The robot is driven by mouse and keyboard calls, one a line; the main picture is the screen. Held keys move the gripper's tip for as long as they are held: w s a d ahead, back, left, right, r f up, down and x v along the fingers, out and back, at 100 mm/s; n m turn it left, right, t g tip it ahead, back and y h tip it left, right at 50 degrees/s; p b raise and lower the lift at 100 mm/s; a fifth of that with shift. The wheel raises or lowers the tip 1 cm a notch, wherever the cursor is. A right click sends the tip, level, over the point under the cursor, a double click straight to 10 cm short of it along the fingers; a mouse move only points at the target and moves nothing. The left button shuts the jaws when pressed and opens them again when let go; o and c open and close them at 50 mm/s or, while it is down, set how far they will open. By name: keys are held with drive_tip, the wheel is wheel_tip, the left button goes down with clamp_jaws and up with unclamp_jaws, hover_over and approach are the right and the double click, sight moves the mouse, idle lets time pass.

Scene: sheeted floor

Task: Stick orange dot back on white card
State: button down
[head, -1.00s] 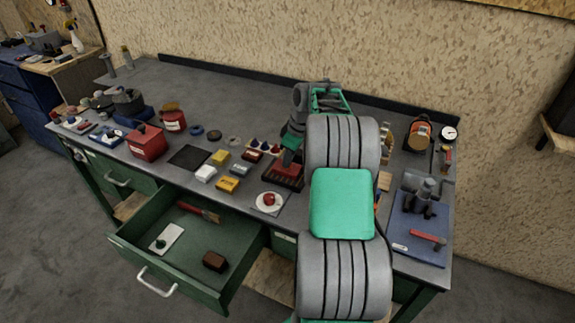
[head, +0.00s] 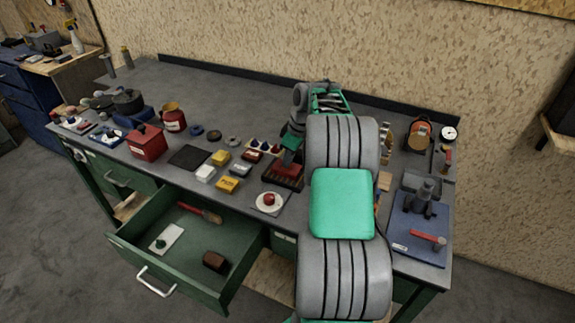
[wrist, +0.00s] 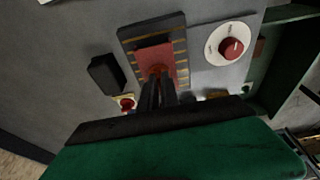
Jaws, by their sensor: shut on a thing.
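My gripper (wrist: 157,88) is shut on a small knob on top of a red block (wrist: 155,58). The red block is at the dark slotted tray (wrist: 150,29) and appears slightly raised over it. In the head view the red block (head: 287,168) sits over the tray (head: 281,184), and my arm partly covers the spot. A white card (head: 171,235) with a dark green knob lies in the open drawer. I cannot pick out an orange dot in either view.
A white round dish (head: 261,208) with a red knob stands near the table's front edge, also in the wrist view (wrist: 214,52). Yellow and white boxes (head: 228,184) stand left of the tray. The open green drawer (head: 236,262) juts out in front.

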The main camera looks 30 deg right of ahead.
drive_tip(key=shift+w+a+r+p+v, duration=0.15)
drive_tip(key=shift+w+p+v, duration=0.15)
drive_tip(key=shift+p+v, duration=0.95)
drive_tip(key=shift+w+a+p+v, duration=0.25)
drive_tip(key=shift+p+v, duration=0.55)
drive_tip(key=shift+v, duration=0.75)
drive_tip(key=shift+w+a+r+p+v, duration=0.1)
drive_tip(key=shift+w+p+v, duration=0.2)
drive_tip(key=shift+p+v, duration=0.9)
drive_tip(key=shift+r, duration=0.1)
drive_tip(key=c, duration=2.1)
unclamp_jaws()
clamp_jaws()
